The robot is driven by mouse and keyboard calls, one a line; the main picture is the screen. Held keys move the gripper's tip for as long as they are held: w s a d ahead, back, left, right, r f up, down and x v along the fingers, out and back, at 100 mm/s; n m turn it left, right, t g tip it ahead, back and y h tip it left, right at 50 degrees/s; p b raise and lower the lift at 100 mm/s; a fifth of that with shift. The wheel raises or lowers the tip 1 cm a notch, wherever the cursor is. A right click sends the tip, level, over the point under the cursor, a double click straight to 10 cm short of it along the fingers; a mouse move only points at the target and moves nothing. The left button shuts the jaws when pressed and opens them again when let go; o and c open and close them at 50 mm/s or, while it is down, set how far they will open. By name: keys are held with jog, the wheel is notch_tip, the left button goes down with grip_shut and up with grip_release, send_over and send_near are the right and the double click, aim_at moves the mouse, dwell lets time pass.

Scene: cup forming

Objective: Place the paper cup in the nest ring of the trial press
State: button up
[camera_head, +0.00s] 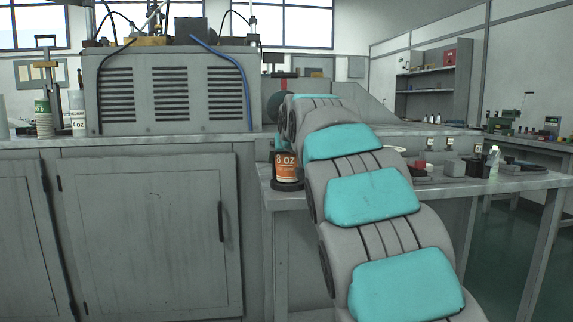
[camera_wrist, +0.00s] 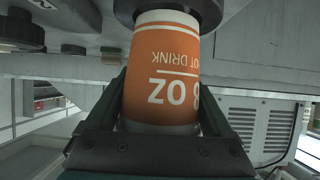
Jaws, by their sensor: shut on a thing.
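The paper cup (camera_head: 287,171) has an orange band with "8 OZ" on it and appears upright at the left end of the right-hand bench in the head view. It fills the middle of the wrist view (camera_wrist: 163,65), where its lettering is upside down. My gripper (camera_wrist: 165,100) is shut on the cup, one finger along each side. A dark round ring (camera_head: 287,186), apparently the nest ring, lies under the cup; it also shows at the top of the wrist view (camera_wrist: 168,8). The cup's lower end meets or enters it; I cannot tell if it is fully seated.
A grey vented cabinet (camera_head: 172,92) stands on the left counter. White cups marked "4 OZ" (camera_head: 79,127) and a green-banded stack (camera_head: 43,118) stand left of it. My arm covers part of that bench.

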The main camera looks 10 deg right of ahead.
aim_at(290, 156)
jog(key=shift+f, duration=0.8)
jog(key=shift+f, duration=0.1)
jog(key=o, duration=1)
jog(key=shift+o, duration=0.2)
jog(key=shift+s, duration=0.15)
jog(key=shift+s+r, duration=0.25)
jog(key=shift+r, duration=0.1)
jog(key=v, duration=1.1)
jog(key=shift+s+f, duration=0.15)
